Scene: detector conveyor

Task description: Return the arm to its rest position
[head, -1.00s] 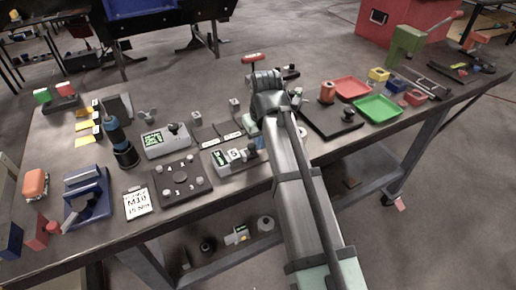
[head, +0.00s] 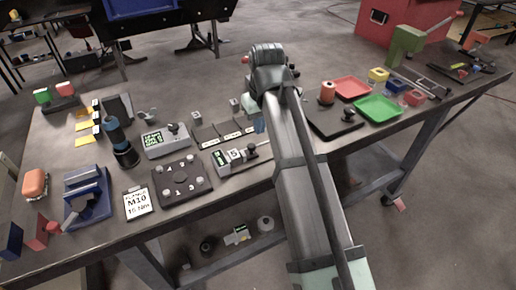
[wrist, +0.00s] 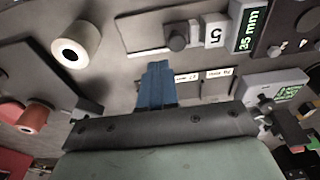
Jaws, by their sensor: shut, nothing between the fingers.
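My gripper (wrist: 158,88) shows in the wrist view as blue fingers closed together, with nothing between them. It is above the bench and apart from the objects below. In the head view my arm reaches from the lower right over the middle of the bench (head: 262,190), and its links hide most of the gripper.
A cordless driver (head: 118,140) stands further left.

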